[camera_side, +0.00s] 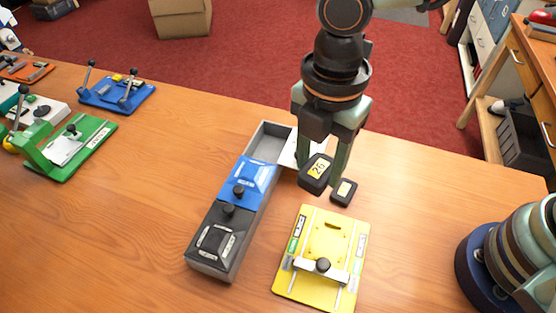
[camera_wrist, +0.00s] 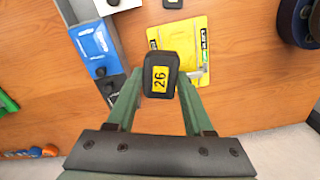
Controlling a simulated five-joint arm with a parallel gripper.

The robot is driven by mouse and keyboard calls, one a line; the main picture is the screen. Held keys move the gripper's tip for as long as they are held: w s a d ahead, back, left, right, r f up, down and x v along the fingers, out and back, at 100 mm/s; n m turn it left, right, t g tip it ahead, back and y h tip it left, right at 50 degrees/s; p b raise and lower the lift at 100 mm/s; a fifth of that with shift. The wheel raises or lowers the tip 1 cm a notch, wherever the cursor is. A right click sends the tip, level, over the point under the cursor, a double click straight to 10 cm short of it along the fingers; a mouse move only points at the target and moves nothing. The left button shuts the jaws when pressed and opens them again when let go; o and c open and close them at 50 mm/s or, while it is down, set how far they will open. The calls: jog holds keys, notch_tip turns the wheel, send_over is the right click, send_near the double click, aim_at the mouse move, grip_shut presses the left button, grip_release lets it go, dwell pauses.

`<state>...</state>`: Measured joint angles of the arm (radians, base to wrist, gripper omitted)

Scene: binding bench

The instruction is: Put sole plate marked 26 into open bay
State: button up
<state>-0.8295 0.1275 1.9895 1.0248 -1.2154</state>
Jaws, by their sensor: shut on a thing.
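The sole plate marked 26 (camera_side: 316,173) is a black block with a yellow label. My gripper (camera_side: 320,165) is shut on it and holds it above the bench; the gripper's two green fingers also flank it in the wrist view (camera_wrist: 160,76). A long grey tray (camera_side: 236,262) stands to the left. Its far end is an open, empty-looking bay (camera_side: 269,143), partly bordered by a white sheet. A blue cover (camera_side: 249,177) with a black knob lies over its middle, and a dark cover (camera_side: 215,238) is at the near end.
A yellow jig (camera_side: 322,245) with a clamp bar lies in front. A green jig (camera_side: 72,150) and a blue jig (camera_side: 118,93) stand far left. Bare wood lies between.

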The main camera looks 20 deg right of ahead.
jog(key=w+a+m, duration=0.1)
jog(key=w+m, duration=0.7)
jog(key=w, duration=0.3)
jog(key=m, duration=0.6)
send_over(269, 154)
jog(key=shift+m, duration=0.3)
jog(key=shift+w+f, duration=0.1)
jog(key=shift+f, duration=6.5)
jog(key=shift+f, duration=0.7)
jog(key=o, duration=1.2)
